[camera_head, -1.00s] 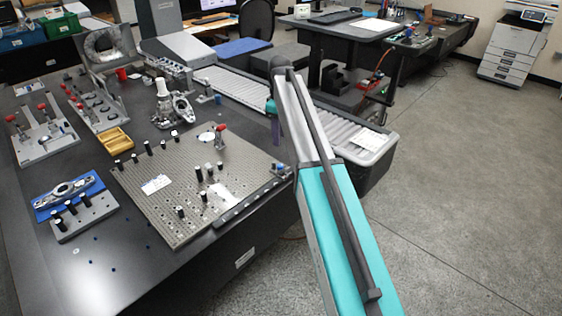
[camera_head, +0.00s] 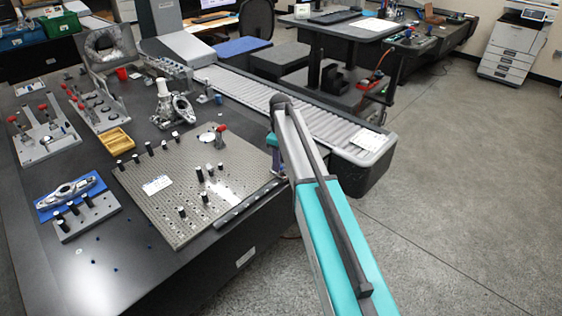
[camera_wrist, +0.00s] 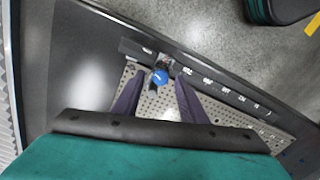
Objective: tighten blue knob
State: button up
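The blue knob (camera_wrist: 160,77) sits on a small block at the edge of the perforated fixture plate (camera_wrist: 205,112), next to a dark strip with white labels. In the wrist view my gripper (camera_wrist: 159,80) is open. Its two dark purple fingers stand apart on either side of the knob, with gaps visible. I cannot tell the remaining height between fingertips and knob. In the head view my gripper (camera_head: 276,165) is low at the right corner of the plate (camera_head: 225,175), and the knob is largely hidden there by the arm and fingers.
Black and white posts and a red-topped clamp (camera_head: 221,128) stand on the plate. A roller conveyor (camera_head: 300,118) runs behind my arm.

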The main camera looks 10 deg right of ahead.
jog(key=shift+f, duration=0.4)
grip_shut()
jog(key=shift+m, duration=0.6)
grip_release()
